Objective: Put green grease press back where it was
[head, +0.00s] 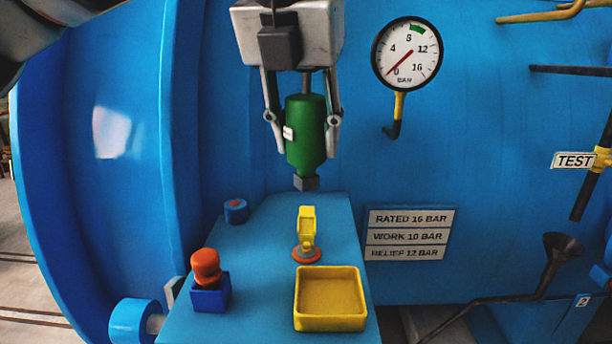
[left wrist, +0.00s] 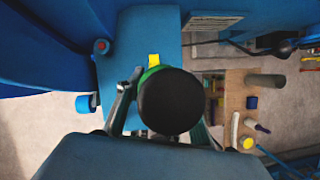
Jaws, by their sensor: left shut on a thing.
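The green grease press (head: 306,150) hangs upright in the head view, with its dark grey nozzle pointing down above the far part of the blue shelf. My left gripper (head: 304,132) comes from above and is shut on it, one finger on each side. In the left wrist view the press (left wrist: 172,100) shows its dark round end, with a little green at the rim. One finger of the left gripper lies along its left side there. My right gripper is not in view.
The blue shelf (head: 262,275) carries a yellow tray (head: 330,324), a yellow upright piece (head: 308,230) on an orange ring, an orange-topped knob in a blue block (head: 210,298) and a small blue-red cap (head: 236,211). A pressure gauge (head: 407,53) is on the wall at right.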

